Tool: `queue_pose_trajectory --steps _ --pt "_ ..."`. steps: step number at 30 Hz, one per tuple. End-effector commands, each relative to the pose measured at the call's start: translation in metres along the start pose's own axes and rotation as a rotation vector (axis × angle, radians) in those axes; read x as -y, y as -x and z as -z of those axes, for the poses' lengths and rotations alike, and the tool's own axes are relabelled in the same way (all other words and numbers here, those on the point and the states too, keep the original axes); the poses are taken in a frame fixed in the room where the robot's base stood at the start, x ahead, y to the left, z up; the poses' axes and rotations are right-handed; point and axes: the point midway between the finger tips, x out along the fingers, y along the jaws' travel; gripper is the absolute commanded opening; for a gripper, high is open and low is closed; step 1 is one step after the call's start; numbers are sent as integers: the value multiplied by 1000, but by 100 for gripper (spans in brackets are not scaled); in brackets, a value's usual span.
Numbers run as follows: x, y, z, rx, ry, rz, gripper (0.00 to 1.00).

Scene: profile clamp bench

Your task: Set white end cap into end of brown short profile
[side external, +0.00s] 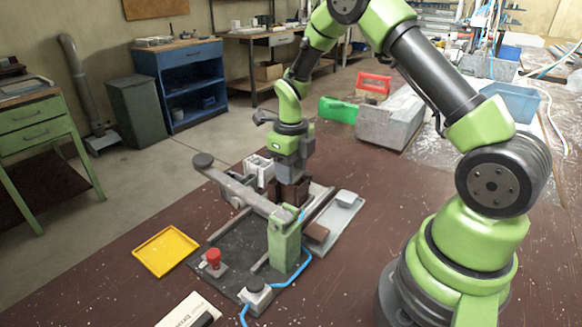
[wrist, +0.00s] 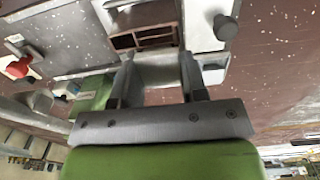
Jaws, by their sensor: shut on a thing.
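My gripper (side external: 291,176) points down over the clamp fixture. In the wrist view its two fingers (wrist: 160,85) are closed on a pale block, which looks like the white end cap (wrist: 160,68). The brown short profile (wrist: 142,36) is just beyond the held cap, its open end showing dark chambers. In the side view the brown profile (side external: 288,191) stands in the clamp right under my gripper, partly hidden by the clamp arm. The held cap cannot be made out there, and I cannot tell whether it touches the profile.
A white profile (side external: 258,170) is beside the clamp.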

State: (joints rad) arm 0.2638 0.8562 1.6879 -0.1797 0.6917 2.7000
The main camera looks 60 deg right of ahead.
Motion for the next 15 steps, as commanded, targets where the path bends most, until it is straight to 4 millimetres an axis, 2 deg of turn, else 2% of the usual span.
queue_pose_trajectory --steps 11,12,15 --pt "0 -2 0 0 0 0 18" --pt "0 -2 0 0 0 0 44" --pt "0 -2 0 0 0 0 67"
